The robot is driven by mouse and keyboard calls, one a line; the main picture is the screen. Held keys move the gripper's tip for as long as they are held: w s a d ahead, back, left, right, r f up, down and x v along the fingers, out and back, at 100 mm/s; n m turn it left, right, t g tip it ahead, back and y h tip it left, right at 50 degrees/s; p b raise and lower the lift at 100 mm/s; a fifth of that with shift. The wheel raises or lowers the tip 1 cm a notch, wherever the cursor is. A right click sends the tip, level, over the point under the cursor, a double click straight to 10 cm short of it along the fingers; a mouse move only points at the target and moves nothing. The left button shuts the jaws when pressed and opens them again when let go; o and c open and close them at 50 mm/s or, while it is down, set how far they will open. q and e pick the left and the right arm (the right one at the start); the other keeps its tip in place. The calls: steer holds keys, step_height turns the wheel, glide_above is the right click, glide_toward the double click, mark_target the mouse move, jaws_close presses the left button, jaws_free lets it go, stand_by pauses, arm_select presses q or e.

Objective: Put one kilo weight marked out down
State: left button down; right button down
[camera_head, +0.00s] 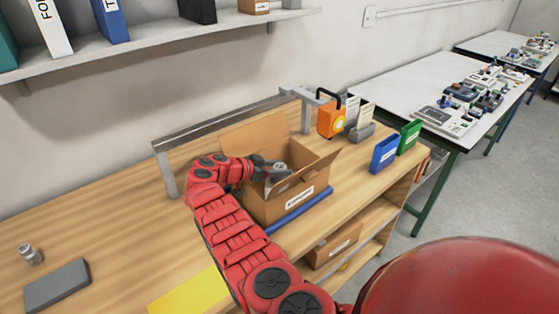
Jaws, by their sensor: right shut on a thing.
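My right gripper (270,167) is inside the mouth of an open cardboard box (290,203) on the wooden table. It is shut on a small grey metal thing (280,171) that looks like a weight; the jaws and box flaps partly hide it. Its marking cannot be read, and I cannot tell whether it touches the box bottom. Another small metal weight (31,254) stands upright at the table's left, and its marking is too small to read. My left gripper is not in view.
A grey slab (57,286) and a yellow sheet (188,293) lie on the table's near side. A blue bar (300,211) lies along the box front. The table's left middle is clear.

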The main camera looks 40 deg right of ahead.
stand_by(0.3)
steer(key=shift+f+b, duration=0.2)
steer(key=shift+b, duration=0.25)
steer(key=shift+c, duration=1.4)
jaws_free()
steer(key=shift+r+p, duration=0.35)
steer(key=shift+p, duration=0.15)
steer(key=b+v, duration=0.3)
steer(key=v, duration=0.9)
steer(key=shift+f, duration=0.2)
